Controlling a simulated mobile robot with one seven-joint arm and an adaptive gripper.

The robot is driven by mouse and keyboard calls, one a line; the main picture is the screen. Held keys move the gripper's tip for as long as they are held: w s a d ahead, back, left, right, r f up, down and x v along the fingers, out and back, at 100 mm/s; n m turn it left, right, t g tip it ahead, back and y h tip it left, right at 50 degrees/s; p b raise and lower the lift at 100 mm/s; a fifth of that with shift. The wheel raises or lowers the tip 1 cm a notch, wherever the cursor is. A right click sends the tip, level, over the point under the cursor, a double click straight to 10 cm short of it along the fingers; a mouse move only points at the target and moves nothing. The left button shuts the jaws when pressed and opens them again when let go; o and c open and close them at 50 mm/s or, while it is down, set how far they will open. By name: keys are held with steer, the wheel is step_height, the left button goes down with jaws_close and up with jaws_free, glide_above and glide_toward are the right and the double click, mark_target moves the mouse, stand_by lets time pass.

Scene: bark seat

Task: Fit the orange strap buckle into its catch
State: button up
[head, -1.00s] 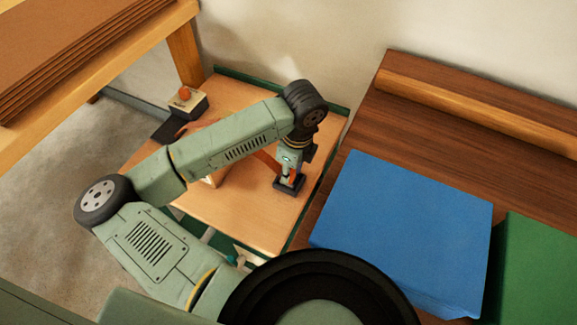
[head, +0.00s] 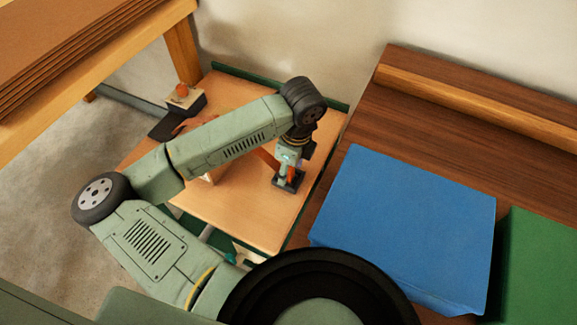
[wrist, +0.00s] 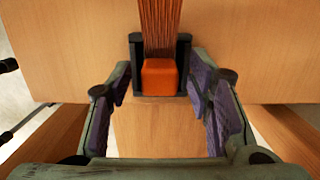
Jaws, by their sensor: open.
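The orange buckle (wrist: 160,77) sits between the upright walls of the black catch (wrist: 184,62) in the wrist view. I cannot tell how deeply it is seated. Its brownish-orange strap (wrist: 160,30) runs away toward the top of that view. My gripper (wrist: 160,84) is open, with a purple-padded finger apart from the catch on each side. In the head view my gripper (head: 289,164) is just above the black catch (head: 288,185), with the orange buckle (head: 291,174) showing between them. My forearm hides part of the strap (head: 266,157).
The catch stands on a light wooden board (head: 245,215) with a green edge. A box with an orange knob (head: 182,98) stands at its back left. A blue block (head: 405,225) and a green block (head: 540,265) lie on the dark bench at right.

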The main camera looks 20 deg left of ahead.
mark_target(293, 179)
steer(key=shift+r+p, duration=0.4)
steer(key=shift+p, duration=0.15)
step_height(293, 179, up, 12)
steer(key=d+b, duration=0.1)
steer(key=shift+s+d, duration=0.15)
steer(key=shift+d, duration=0.05)
steer(key=shift+f, duration=0.15)
